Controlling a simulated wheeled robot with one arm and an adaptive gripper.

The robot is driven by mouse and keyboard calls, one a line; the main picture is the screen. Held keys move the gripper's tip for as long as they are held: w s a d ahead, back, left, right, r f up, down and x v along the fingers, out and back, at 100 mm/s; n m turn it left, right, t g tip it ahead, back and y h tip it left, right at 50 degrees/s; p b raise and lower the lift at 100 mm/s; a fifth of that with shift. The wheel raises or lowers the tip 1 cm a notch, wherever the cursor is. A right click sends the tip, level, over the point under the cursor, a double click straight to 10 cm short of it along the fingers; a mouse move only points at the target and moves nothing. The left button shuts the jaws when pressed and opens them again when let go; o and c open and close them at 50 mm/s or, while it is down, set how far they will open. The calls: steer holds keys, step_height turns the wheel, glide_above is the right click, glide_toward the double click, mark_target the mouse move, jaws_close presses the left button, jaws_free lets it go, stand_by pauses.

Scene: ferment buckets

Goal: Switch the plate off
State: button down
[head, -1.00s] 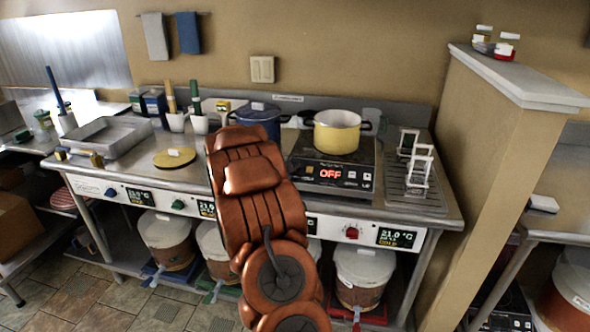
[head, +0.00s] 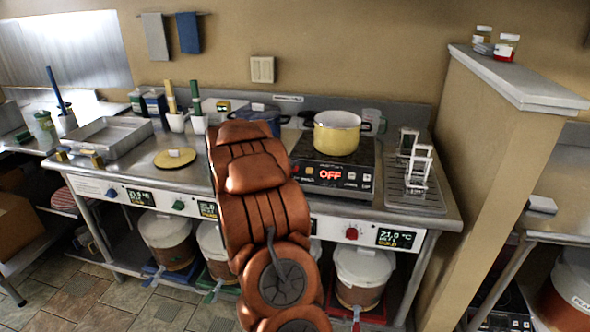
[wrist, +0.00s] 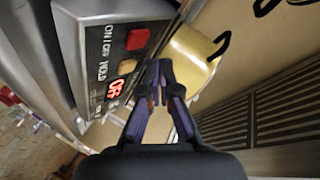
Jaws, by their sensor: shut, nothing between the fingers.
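The hot plate (head: 377,170) is a black unit on the steel counter, and its display (head: 331,174) reads OFF in red. A yellow pot (head: 337,138) stands on it. In the wrist view the plate's front panel (wrist: 97,38) shows tilted, with ON/OFF and HOLD lettering, a red button (wrist: 137,40), a tan button (wrist: 128,67) and the red OFF display (wrist: 115,88).
A blue pot (head: 258,118) stands left of the plate, partly behind my arm. A partition wall (head: 490,165) rises beyond the counter's right end. Lidded buckets (head: 364,275) stand below.

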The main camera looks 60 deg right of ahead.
steer(key=shift+s+a+r+p, duration=0.15)
steer(key=shift+a+r+p, duration=0.25)
steer(key=shift+r, duration=0.4)
steer(key=shift+s+a+r+p, duration=0.15)
steer(key=shift+a+r+p, duration=0.2)
steer(key=shift+r, duration=0.4)
steer(key=shift+s+a+r+p, duration=0.15)
steer(key=shift+a+r+p, duration=0.25)
steer(key=shift+r, duration=0.4)
